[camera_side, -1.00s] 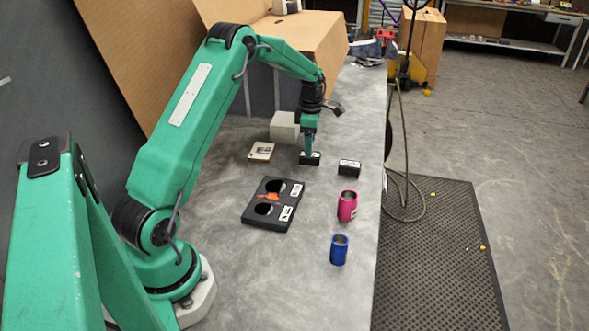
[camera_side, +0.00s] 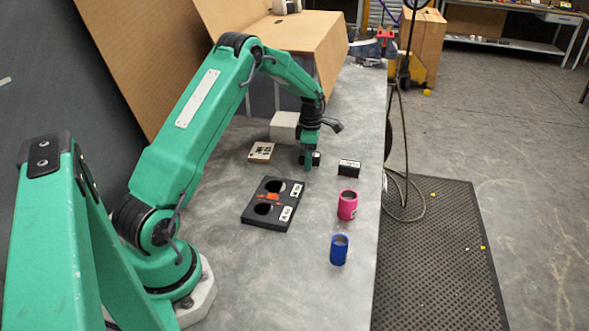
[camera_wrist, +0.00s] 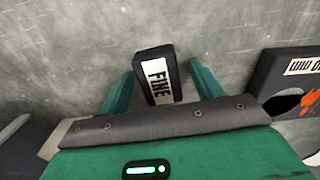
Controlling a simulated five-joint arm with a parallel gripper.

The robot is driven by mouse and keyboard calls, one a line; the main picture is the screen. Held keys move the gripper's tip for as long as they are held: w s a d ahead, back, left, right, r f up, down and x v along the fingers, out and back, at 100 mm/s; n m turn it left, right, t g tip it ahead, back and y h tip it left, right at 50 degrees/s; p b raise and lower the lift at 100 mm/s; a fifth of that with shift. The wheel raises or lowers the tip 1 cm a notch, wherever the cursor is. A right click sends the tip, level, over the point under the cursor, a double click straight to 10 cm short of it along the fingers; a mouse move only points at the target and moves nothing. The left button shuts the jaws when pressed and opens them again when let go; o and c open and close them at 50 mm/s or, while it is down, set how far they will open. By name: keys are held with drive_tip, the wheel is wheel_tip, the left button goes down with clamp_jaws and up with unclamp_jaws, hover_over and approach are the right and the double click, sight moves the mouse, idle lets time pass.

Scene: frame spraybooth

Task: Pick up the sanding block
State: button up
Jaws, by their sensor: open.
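A small black block (camera_side: 316,159) with a white label stands on the grey table, partly hidden behind my gripper (camera_side: 309,164). In the wrist view this black block (camera_wrist: 150,60) has a label that seems to read FINE. My gripper (camera_wrist: 161,69) is open, with a green finger on each side of the block and a gap showing on both sides. The fingers are low, close to the table. A second black block (camera_side: 349,167) with a white label lies a little to the right; which one is the sanding block is not certain from the side view.
A black holder (camera_side: 285,215) with two round holes lies in front. A pink cup (camera_side: 347,206) and a blue cup (camera_side: 339,251) stand to its right. A beige flat piece (camera_side: 261,152) and a pale block (camera_side: 284,127) sit left and behind. The table's right edge is near.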

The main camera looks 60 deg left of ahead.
drive_tip(key=c, duration=1.1)
drive_tip(key=shift+r, duration=0.15)
drive_tip(key=shift+r, duration=0.55)
drive_tip(key=r, duration=0.3)
drive_tip(key=shift+d+r, duration=0.1)
drive_tip(key=shift+d, duration=0.2)
drive_tip(key=d+r, duration=0.2)
drive_tip(key=d, duration=0.1)
drive_tip(key=d+r, duration=0.2)
drive_tip(key=d, duration=0.2)
drive_tip(key=d+r, duration=0.2)
drive_tip(key=d, duration=0.2)
drive_tip(key=shift+s+r, duration=0.25)
drive_tip(key=shift+s, duration=0.1)
